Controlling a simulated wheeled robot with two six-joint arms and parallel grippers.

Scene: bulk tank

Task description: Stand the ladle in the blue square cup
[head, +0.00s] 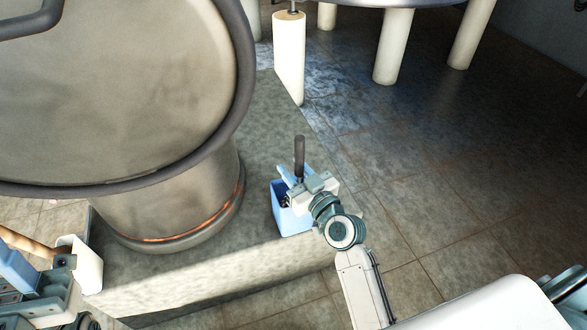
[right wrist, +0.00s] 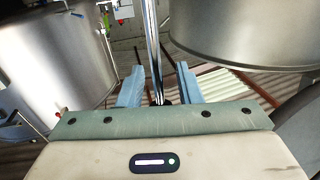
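The blue square cup (head: 291,217) stands on the stone plinth, right of the big steel vessel. The ladle's dark handle (head: 299,150) rises nearly upright above the cup; its lower end is hidden by my gripper and the cup wall. My right gripper (head: 291,177) is at the cup's rim. In the right wrist view, the shiny handle (right wrist: 152,45) passes between the open fingers of my right gripper (right wrist: 160,90), with a gap on the right side. My left gripper (head: 35,275) is at the lower left, partly out of frame; its grip is unclear.
The steel vessel (head: 180,205) fills the left of the head view. A white container (head: 88,268) and a tan wooden handle (head: 25,241) are beside my left gripper. A pale post (head: 289,60) stands behind. The tiled floor (head: 440,190) on the right is clear.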

